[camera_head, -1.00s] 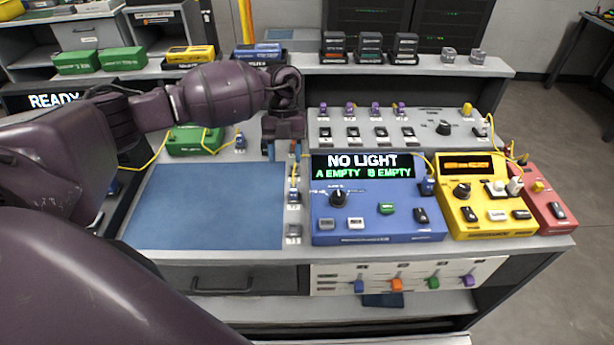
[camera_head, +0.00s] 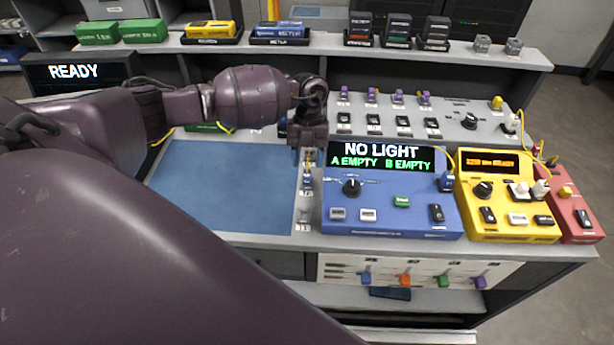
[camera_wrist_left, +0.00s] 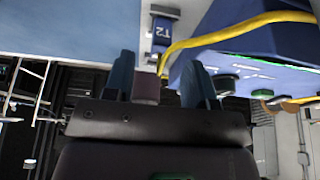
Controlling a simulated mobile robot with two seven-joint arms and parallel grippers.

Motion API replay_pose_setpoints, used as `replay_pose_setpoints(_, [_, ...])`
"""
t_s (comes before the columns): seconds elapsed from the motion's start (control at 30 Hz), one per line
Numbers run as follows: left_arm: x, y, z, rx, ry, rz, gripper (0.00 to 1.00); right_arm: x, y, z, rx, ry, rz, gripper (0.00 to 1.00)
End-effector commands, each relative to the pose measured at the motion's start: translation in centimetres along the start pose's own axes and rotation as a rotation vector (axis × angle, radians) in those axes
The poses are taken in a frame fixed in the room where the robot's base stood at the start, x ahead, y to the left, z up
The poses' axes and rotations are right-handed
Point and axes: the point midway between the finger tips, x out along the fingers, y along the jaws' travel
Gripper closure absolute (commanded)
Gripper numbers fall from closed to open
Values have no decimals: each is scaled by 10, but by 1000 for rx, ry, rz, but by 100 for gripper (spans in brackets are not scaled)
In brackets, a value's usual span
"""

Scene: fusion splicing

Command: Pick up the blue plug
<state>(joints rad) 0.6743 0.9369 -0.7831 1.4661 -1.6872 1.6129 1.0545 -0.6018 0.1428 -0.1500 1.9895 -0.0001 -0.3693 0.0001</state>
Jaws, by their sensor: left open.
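A small blue plug (camera_head: 307,180) stands in the narrow strip between the blue mat and the blue device (camera_head: 390,215). My left gripper (camera_head: 307,155) is open just behind and above this plug, fingers pointing down. In the left wrist view the two blue fingertips (camera_wrist_left: 160,80) are apart, with a dull purple-grey block (camera_wrist_left: 147,88) showing between them; I cannot tell if it is touched. A blue piece labelled T2 (camera_wrist_left: 161,32) lies beyond the fingertips, beside a yellow cable. Another blue plug (camera_head: 446,182) sits at the device's right side. My right gripper is not in view.
The blue mat (camera_head: 225,190) is bare. The yellow device (camera_head: 510,225) and red device (camera_head: 578,218) stand to the right with yellow cables (camera_wrist_left: 240,28). A grey panel (camera_head: 400,108) with purple plugs lies behind. The blue device's raised body is close to my left gripper.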

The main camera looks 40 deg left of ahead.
Motion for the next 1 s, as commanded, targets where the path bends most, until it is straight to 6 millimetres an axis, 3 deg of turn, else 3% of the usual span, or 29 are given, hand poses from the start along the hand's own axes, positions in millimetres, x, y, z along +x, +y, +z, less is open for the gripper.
replay_pose_setpoints(0.2, [31,0,1,-1,2,0,49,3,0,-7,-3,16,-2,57])
replay_pose_setpoints(0.5, [36,0,1,0,0,-1,50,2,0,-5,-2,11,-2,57])
replay_pose_setpoints(0.83, [36,0,1,0,0,0,100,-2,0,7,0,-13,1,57])
replay_pose_setpoints(1.0, [36,0,1,1,0,-1,100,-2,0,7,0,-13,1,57])
